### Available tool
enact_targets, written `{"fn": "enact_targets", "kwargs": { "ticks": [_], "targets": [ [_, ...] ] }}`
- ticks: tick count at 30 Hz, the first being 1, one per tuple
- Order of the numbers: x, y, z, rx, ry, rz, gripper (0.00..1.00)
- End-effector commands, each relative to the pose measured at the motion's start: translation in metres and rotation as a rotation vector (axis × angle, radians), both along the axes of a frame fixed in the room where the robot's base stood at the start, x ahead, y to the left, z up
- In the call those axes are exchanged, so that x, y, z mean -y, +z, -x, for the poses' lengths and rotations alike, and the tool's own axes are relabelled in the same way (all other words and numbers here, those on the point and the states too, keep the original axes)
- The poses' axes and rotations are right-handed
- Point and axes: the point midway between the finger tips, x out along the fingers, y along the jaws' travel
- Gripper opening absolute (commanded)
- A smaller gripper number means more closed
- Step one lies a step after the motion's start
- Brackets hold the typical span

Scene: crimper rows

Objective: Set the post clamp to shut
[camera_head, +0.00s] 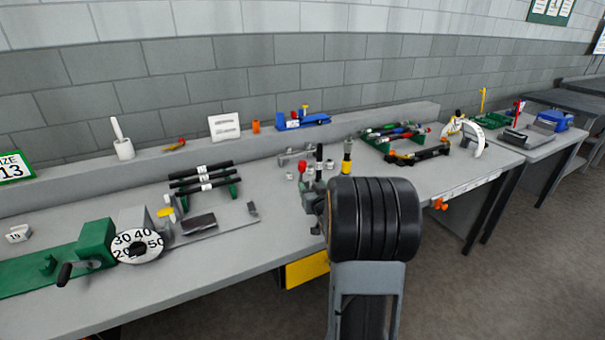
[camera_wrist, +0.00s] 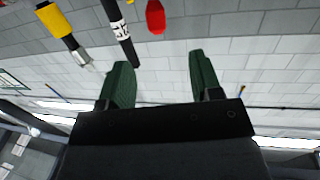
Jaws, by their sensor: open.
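A cluster of upright handles stands on the bench just beyond my arm: a red-topped handle (camera_head: 302,166), a black handle with a white label (camera_head: 319,158) and a yellow-and-black handle (camera_head: 347,156). I cannot tell which belongs to the post clamp; its base is partly hidden by my arm. In the wrist view the yellow handle (camera_wrist: 57,22), the labelled black handle (camera_wrist: 121,36) and the red handle (camera_wrist: 155,16) show ahead of my fingers. My gripper (camera_wrist: 160,78) is open, with nothing between its green fingers. In the head view my arm mostly hides it.
A green crimper with a numbered dial (camera_head: 138,246) sits left on the bench. Black labelled rods (camera_head: 202,178) rest on a green rack. A blue tool (camera_head: 303,121) lies on the back ledge. Several coloured tools (camera_head: 395,132) and a white-framed arch (camera_head: 473,137) stand to the right.

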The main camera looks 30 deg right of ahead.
Motion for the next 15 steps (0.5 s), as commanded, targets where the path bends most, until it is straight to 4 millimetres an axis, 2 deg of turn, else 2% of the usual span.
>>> {"fn": "enact_targets", "kwargs": {
  "ticks": [4,7,15],
  "targets": [
    [0.011,-0.005,-0.005,0.046,0.008,0.005,0.59],
    [0.015,-0.004,-0.016,0.056,0.010,0.006,0.59],
    [0.030,-0.004,-0.065,0.054,0.010,0.007,0.59]
  ]
}}
